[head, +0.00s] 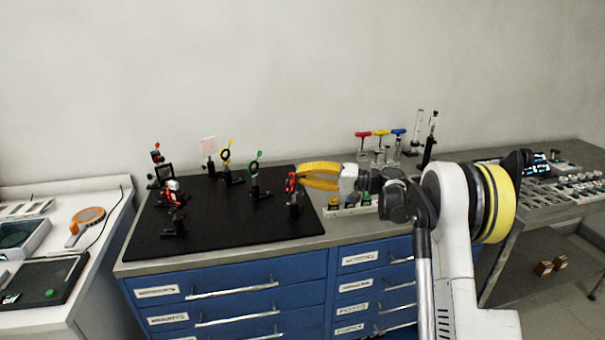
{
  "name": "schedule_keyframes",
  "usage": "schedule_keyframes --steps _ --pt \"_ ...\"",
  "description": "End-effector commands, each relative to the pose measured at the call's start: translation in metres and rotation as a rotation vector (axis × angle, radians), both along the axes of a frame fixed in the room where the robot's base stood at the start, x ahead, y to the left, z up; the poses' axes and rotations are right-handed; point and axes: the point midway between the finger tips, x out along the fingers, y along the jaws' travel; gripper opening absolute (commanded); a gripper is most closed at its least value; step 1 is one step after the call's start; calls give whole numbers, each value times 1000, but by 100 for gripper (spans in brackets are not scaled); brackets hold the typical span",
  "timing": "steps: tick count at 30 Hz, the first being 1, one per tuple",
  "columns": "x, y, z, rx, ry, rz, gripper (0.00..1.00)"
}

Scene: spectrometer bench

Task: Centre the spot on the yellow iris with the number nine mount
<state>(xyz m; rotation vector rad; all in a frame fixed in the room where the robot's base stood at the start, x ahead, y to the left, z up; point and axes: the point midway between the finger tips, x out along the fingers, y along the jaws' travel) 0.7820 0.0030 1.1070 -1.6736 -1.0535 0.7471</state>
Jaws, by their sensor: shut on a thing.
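The yellow iris (226,157), a dark ring on a post with a yellow tip, stands near the back of the black breadboard (225,240). A mount with red parts (293,192) stands at the board's right side. My gripper (299,178), with yellow fingers, reaches it from the right and is shut at its upper red part, seemingly a knob; the fingers hide the exact contact. No number is readable on any mount, so I cannot tell which is number nine. I cannot make out a spot on the yellow iris.
A green-tipped iris (255,175) stands between the yellow iris and my gripper. Other mounts with red parts (172,190) stand at the board's left. A pale card (208,146) is at the back. Red, yellow and blue T-handled tools (381,133) stand behind my arm. The board's front is mostly clear.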

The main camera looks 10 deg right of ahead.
Motion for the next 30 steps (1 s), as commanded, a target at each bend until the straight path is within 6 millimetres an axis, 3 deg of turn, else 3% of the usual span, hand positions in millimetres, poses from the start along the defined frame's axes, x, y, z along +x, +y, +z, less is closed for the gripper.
schedule_keyframes --steps 15,30 --pt "1 -2 1 139 276 -4 0" --pt "1 -2 1 159 316 -5 0"
